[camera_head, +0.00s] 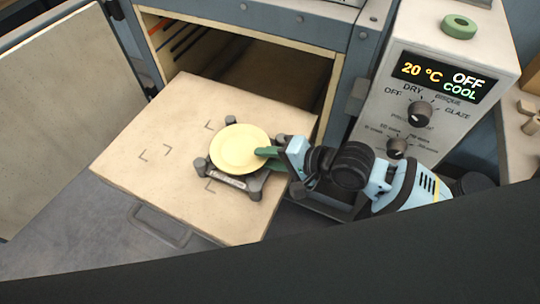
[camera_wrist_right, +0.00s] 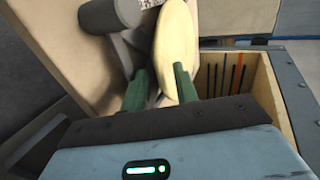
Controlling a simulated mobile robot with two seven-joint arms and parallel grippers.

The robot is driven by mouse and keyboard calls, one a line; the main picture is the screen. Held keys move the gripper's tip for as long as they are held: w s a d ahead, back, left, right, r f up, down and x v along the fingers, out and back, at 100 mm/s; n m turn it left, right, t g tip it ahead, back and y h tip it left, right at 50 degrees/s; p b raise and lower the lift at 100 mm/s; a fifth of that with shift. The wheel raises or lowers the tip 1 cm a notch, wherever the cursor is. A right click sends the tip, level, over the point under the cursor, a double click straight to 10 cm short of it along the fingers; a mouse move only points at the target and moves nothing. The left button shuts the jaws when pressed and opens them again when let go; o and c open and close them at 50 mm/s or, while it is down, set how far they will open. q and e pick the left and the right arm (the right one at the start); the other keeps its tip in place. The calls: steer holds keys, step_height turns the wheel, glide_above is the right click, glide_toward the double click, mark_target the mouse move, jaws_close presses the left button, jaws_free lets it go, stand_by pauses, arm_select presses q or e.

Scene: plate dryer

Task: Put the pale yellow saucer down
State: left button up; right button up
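The pale yellow saucer (camera_head: 238,147) lies face up on a grey stand with dark posts (camera_head: 257,182). It shows nearly edge-on in the right wrist view (camera_wrist_right: 174,40). My right gripper (camera_head: 268,158) is at the saucer's right edge, with one green finger over the rim. In the right wrist view its two green fingers (camera_wrist_right: 160,86) are spread apart, one on each side of the rim, with a gap visible. The saucer's contact with the stand is hidden beneath it. My left gripper is not in view.
The stand sits on a beige pulled-out shelf (camera_head: 125,165) with corner marks and a front handle (camera_head: 160,228). The open dryer chamber (camera_head: 260,75) lies behind. An open door (camera_head: 60,110) is at left.

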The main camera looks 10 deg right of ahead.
steer(key=shift+r, duration=0.1)
steer(key=v, duration=1.2)
steer(key=s+d+f+n+t+h, duration=0.1)
steer(key=s+f+n+h, duration=0.1)
steer(key=s+f, duration=0.35)
steer(key=s+f+n+h, duration=0.2)
steer(key=f, duration=0.6)
steer(key=s+d+f+n+t+h, duration=0.1)
steer(key=s+f+n, duration=0.1)
steer(key=s+f, duration=0.35)
steer(key=s+d+f+n+g+h, duration=0.1)
steer(key=s+d+f+n+h, duration=0.1)
steer(key=s+f, duration=0.6)
steer(key=shift+s+n+g+h, duration=0.3)
steer(key=shift+s+n+h, duration=0.25)
steer(key=shift+s, duration=0.2)
steer(key=shift+a+f, duration=0.1)
steer(key=shift+a, duration=0.05)
